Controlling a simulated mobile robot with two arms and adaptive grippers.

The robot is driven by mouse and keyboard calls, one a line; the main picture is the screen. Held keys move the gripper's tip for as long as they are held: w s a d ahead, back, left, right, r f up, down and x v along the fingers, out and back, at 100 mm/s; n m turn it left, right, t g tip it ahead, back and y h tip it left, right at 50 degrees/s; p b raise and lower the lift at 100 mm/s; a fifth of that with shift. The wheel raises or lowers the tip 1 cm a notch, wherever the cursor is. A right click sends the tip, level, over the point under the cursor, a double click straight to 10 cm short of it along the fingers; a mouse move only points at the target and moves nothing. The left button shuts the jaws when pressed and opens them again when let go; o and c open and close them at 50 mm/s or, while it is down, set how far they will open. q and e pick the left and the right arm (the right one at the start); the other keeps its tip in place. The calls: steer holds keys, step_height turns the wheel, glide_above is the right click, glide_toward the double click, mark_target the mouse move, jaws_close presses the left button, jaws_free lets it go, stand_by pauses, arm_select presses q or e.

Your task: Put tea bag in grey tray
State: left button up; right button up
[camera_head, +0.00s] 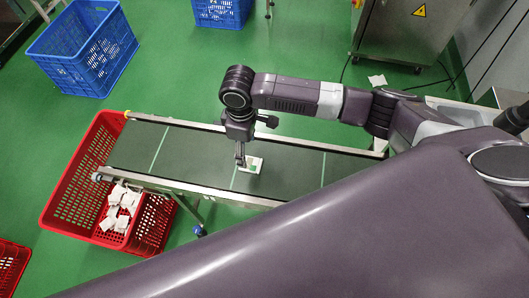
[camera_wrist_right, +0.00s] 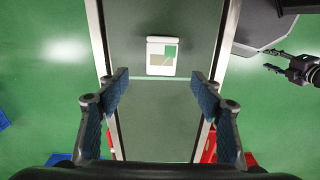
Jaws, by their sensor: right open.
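A tea bag (camera_head: 253,165), a white packet with a green patch, lies flat on the dark green conveyor belt (camera_head: 190,160). In the right wrist view the tea bag (camera_wrist_right: 161,56) lies ahead of the fingers, midway between them. My right gripper (camera_head: 240,163) points down over the belt, just left of the tea bag in the head view. Its fingers are apart and empty in the wrist view (camera_wrist_right: 160,82). A pale grey container (camera_head: 462,114) shows partly behind my right arm; I cannot tell whether it is the grey tray. My left gripper (camera_wrist_right: 267,60) shows small at the wrist view's right.
A red crate (camera_head: 72,187) with several white packets (camera_head: 120,208) stands at the belt's left end. Blue crates (camera_head: 72,72) stand on the green floor behind. A steel cabinet (camera_head: 405,35) is at the back right. Metal rails edge the belt.

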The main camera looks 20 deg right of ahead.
mark_target(248, 163)
steer(key=f, duration=0.4)
steer(key=shift+s+a, duration=0.15)
steer(key=shift+a, duration=0.1)
step_height(248, 163, down, 3)
steer(key=shift+d+f+p, duration=0.15)
steer(key=shift+f+p, duration=0.05)
steer(key=shift+p, duration=0.1)
arm_select(q)
steer(key=shift+s+a+r, duration=0.15)
steer(key=shift+a, duration=0.85)
steer(key=shift+s+a+r, duration=0.1)
steer(key=shift+s+a, duration=0.05)
steer(key=shift+a, duration=0.85)
arm_select(e)
steer(key=c, duration=0.8)
